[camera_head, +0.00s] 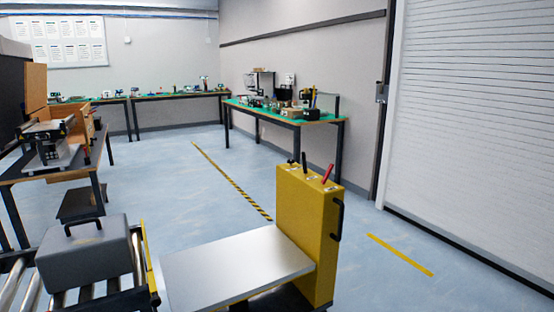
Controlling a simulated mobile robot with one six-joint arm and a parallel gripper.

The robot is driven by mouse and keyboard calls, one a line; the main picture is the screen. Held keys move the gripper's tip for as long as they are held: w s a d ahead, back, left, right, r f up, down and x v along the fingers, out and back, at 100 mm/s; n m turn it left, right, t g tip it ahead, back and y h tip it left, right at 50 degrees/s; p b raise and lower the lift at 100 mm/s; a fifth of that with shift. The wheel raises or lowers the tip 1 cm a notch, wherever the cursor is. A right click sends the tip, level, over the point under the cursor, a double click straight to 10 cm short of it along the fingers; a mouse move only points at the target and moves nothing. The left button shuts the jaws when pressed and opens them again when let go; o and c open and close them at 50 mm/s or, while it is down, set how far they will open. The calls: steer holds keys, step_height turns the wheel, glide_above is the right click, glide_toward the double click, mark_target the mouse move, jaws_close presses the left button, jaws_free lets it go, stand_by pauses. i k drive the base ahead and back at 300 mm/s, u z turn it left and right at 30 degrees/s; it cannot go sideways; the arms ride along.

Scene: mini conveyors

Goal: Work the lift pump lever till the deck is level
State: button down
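A yellow lift column (308,235) stands upright at the lower middle. A red-handled lever (328,173) and a black-handled lever (304,160) rise from its top, with a small dark knob at the top's left end. Which one is the pump lever I cannot tell. A flat silver deck (230,265) reaches left from the column to the end of a roller conveyor (105,290). Whether the deck is level with the rollers I cannot tell. My gripper is not in view.
A grey case (85,257) with a dark handle sits on the rollers at the lower left. A black handle (339,219) juts from the column's right side. Workbenches (335,119) stand behind. Open floor lies between them and the lift, and right toward the shutter (480,130).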

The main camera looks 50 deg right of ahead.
mark_target(303, 154)
steer(key=u, duration=0.7)
steer(key=k, duration=0.9)
steer(key=z, duration=0.9)
steer(key=i, duration=1)
steer(key=u, duration=0.1)
